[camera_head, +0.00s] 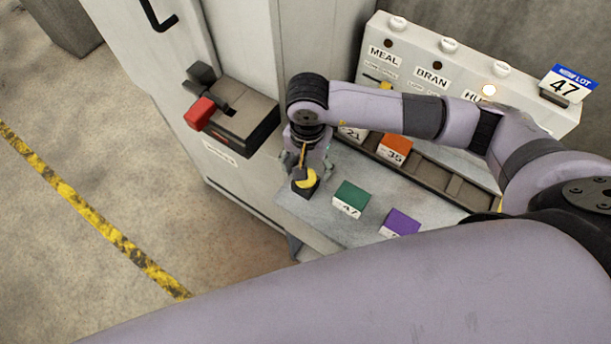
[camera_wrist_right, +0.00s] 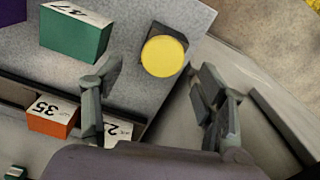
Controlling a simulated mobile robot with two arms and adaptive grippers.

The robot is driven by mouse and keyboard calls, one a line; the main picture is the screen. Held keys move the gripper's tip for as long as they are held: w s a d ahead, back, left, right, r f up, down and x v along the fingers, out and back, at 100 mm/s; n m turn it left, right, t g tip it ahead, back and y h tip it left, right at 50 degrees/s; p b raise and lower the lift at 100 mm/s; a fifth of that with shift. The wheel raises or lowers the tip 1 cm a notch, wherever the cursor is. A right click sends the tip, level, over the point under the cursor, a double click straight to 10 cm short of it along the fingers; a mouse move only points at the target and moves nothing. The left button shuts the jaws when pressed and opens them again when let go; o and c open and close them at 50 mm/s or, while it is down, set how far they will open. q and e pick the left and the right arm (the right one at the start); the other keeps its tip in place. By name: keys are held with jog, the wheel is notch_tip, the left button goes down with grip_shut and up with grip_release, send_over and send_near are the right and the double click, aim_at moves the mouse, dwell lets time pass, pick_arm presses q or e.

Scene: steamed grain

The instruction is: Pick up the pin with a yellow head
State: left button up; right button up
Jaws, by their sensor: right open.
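The pin with a yellow head (camera_head: 306,178) stands near the left end of the grey shelf, its round yellow top above a dark block-like base. In the right wrist view its yellow head (camera_wrist_right: 163,56) shows from above, just beyond the fingertips. My right gripper (camera_head: 306,163) is over the pin with its fingers pointing down. In the wrist view the right gripper (camera_wrist_right: 154,82) is open, its fingers apart on either side of the line to the pin, with nothing visible between them. The gripper partly hides the pin in the head view. My left gripper is not in view.
A green block (camera_head: 351,198) and a purple block (camera_head: 401,222) lie on the shelf right of the pin. An orange block (camera_head: 395,149) sits in the dark rack behind. A labelled panel (camera_head: 430,75) stands at the back. A red-handled box (camera_head: 232,116) projects at left.

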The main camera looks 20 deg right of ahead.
aim_at(305, 183)
notch_tip(305, 183, down, 3)
jog(key=shift+a+f+p, duration=0.1)
jog(key=shift+p, duration=0.5)
jog(key=shift+f, duration=0.2)
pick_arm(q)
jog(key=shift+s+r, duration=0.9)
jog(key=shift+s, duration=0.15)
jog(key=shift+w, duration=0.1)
pick_arm(e)
jog(key=shift+w, duration=0.1)
jog(key=shift+c, duration=0.6)
jog(key=c, duration=0.4)
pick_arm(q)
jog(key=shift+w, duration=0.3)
pick_arm(e)
jog(key=c, duration=0.8)
